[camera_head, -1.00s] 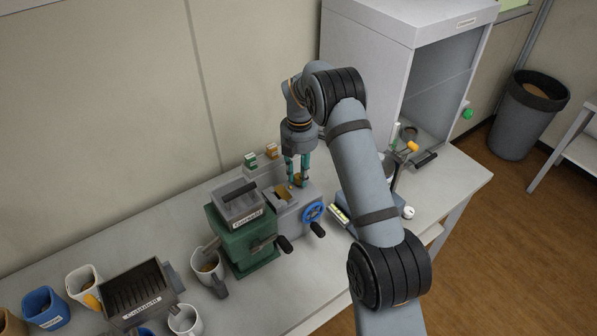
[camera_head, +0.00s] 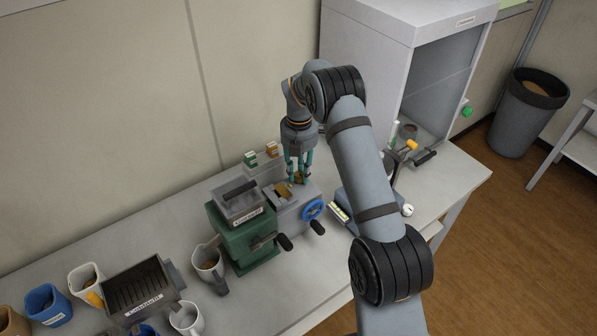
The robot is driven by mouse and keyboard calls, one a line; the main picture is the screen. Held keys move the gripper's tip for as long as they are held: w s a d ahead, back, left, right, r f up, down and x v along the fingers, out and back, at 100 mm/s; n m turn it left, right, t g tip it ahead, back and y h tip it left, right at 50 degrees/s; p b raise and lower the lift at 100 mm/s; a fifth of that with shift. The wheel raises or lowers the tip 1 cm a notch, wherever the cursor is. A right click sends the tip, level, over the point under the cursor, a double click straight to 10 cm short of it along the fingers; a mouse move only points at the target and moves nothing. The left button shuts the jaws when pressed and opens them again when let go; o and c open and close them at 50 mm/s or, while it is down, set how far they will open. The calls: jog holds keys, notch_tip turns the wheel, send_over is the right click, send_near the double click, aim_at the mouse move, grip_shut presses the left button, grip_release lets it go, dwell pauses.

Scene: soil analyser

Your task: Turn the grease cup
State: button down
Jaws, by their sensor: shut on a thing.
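The gripper is shut on the grease cup.
A green machine with a grey hopper (camera_head: 238,203) stands left of the housing. A blue handwheel (camera_head: 313,209) and black crank handles are at the front. Small green and orange boxes (camera_head: 271,149) stand behind. Mugs and a slotted box (camera_head: 138,290) fill the left.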

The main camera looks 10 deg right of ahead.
aim_at(301, 173)
jog(key=shift+w+d, duration=0.1)
jog(key=shift+d, duration=0.3)
jog(key=c, duration=1.5)
grip_release()
jog(key=shift+w, duration=0.1)
jog(key=shift+c, duration=0.2)
jog(key=shift+o, duration=0.5)
jog(key=shift+a, duration=0.2)
notch_tip(301, 173, up, 12)
notch_tip(301, 173, down, 12)
jog(key=shift+f, duration=0.1)
